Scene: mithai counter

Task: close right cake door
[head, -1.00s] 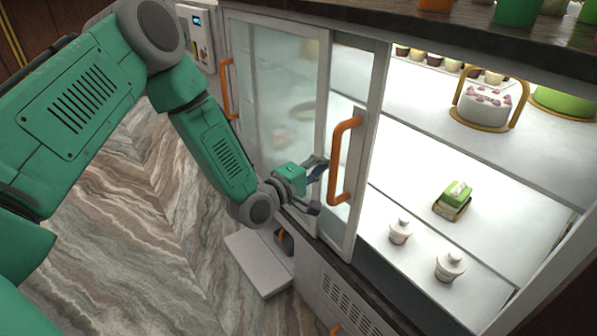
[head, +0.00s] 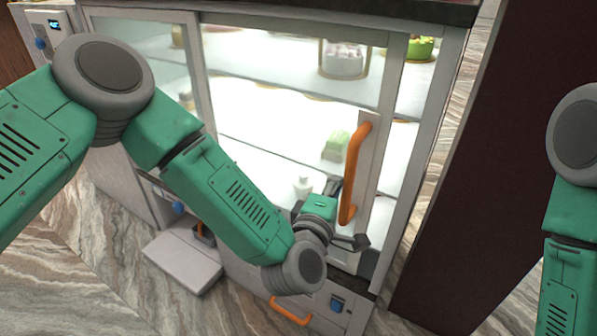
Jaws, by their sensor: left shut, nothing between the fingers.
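The right cake door (head: 387,130) is a sliding glass panel with a pale frame and an upright orange handle (head: 354,170) near its right edge. It stands near the right side of the display case, with a narrow gap between its edge and the case's right frame (head: 432,130). My left gripper (head: 350,218) is shut and empty at the lower end of the handle, close against the door. Whether it touches the handle I cannot tell. My right arm shows at the right edge, but its gripper is out of view.
A dark wall panel (head: 480,150) stands right of the case. A grey step (head: 183,262) lies on the floor at lower left.

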